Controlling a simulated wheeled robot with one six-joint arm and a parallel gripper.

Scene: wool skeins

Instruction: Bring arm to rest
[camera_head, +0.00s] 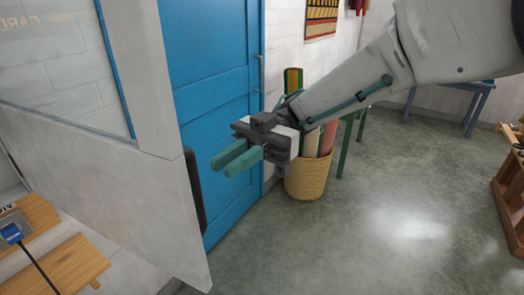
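My arm reaches in from the upper right, over the floor. My gripper (223,167) is at the middle left of the picture, with its two teal fingers pointing left. The fingers are apart with a gap between them, and I see nothing held. The gripper shows in front of the blue door (215,110) and just right of the white panel with a glass pane (110,190). I cannot tell how far it is from either. No wool skein can be made out.
A woven basket (306,185) with rolled goods stands behind my gripper, partly hidden by it. A wooden bench (70,268) is at the lower left. A wooden rack (508,195) is at the right edge. The grey floor (370,235) between is clear.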

